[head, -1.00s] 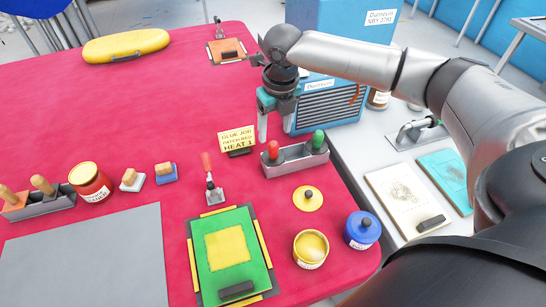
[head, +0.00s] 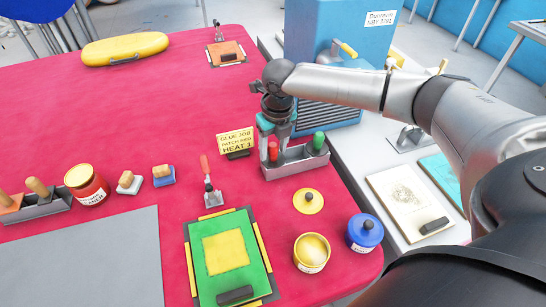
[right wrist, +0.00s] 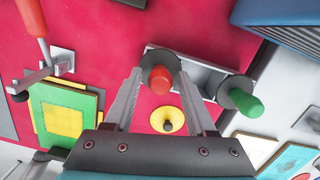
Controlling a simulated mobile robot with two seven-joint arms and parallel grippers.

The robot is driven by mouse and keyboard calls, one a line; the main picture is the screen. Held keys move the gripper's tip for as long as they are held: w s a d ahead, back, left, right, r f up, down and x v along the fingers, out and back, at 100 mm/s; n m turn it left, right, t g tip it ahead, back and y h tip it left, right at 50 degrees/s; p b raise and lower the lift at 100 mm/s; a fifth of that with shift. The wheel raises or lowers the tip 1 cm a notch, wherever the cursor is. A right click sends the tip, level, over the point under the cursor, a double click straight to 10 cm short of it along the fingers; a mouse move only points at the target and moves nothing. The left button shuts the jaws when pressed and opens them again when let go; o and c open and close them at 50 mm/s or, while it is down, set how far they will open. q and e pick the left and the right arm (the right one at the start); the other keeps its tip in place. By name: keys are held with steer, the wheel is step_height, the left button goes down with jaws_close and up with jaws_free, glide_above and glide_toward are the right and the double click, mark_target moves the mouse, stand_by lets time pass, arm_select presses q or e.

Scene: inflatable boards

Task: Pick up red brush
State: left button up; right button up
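The red brush (head: 273,151) stands upright in a grey holder (head: 292,169), to the left of a green-handled brush (head: 318,140). My right gripper (head: 275,143) points down over the red brush, with its fingers apart on either side of the handle. In the right wrist view the red handle (right wrist: 160,79) shows between the open fingers (right wrist: 160,75); I see a gap on the right, and the left finger looks close to it. The lower part of the brush is hidden in the holder. My left gripper is not in view.
A yellow sign (head: 236,142) and a red-handled clamp (head: 210,182) stand left of the holder. A yellow lid (head: 308,201), an open yellow jar (head: 311,252) and a blue jar (head: 364,232) are in front. A blue machine (head: 335,35) stands behind. The red table's back middle is clear.

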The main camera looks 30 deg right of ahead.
jaws_close()
steer(key=shift+r, duration=0.15)
stand_by(0.4)
step_height(320, 180, up, 20)
steer(key=p, duration=0.3)
steer(key=shift+p, duration=0.4)
steer(key=shift+c, duration=1.6)
jaws_free()
jaws_close()
